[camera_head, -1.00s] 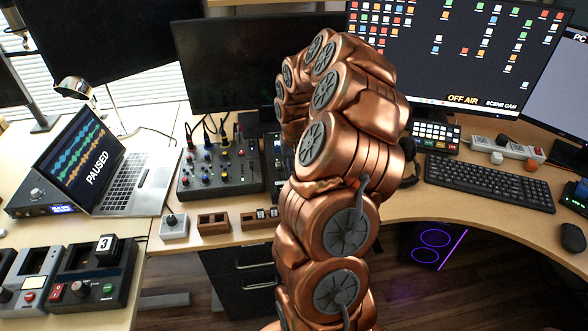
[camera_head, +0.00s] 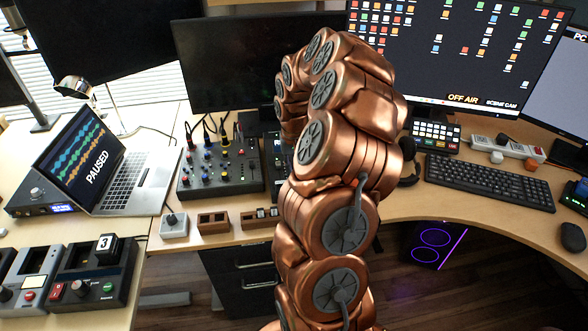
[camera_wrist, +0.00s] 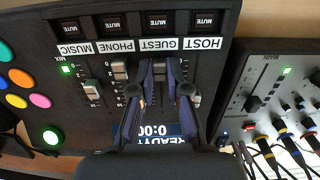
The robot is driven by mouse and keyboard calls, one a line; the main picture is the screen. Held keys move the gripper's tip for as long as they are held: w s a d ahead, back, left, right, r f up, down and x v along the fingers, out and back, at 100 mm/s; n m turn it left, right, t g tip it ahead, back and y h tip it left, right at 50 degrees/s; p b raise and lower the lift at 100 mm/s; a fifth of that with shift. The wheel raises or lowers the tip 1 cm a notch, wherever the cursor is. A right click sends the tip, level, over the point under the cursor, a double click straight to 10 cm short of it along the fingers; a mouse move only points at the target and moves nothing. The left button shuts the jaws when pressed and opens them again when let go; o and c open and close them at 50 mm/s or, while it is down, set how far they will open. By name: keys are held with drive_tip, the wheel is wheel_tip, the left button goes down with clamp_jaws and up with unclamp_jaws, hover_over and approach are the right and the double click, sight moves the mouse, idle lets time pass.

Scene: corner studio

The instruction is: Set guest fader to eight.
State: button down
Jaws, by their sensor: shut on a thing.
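In the wrist view, which is upside down, a dark fader panel (camera_wrist: 40,20) carries labels MUSIC, PHONE, GUEST and HOST. The guest fader (camera_wrist: 159,70) sits under the GUEST label (camera_wrist: 153,45), between the two fingers of my gripper (camera_wrist: 161,72). The gripper is shut on its cap. The fingers hide most of its scale, so I cannot read its number. In the head view my copper arm covers the gripper and most of the panel; only its left edge (camera_head: 272,160) shows.
The phone fader (camera_wrist: 119,71) and music fader (camera_wrist: 92,91) are on one side of the fingers; the host fader (camera_wrist: 196,98) is partly hidden on the other. A mixer (camera_wrist: 270,75) with cables stands close by. The laptop (camera_head: 120,180) reads PAUSED.

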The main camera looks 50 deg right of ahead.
drive_tip(key=shift+w+d, duration=0.85)
drive_tip(key=shift+w, duration=0.2)
drive_tip(key=shift+w+d, duration=0.8)
drive_tip(key=shift+w, duration=0.25)
drive_tip(key=c, duration=1.4)
unclamp_jaws()
wheel_tip(320, 180, up, 12)
drive_tip(key=shift+r, duration=0.1)
drive_tip(key=shift+a, duration=0.1)
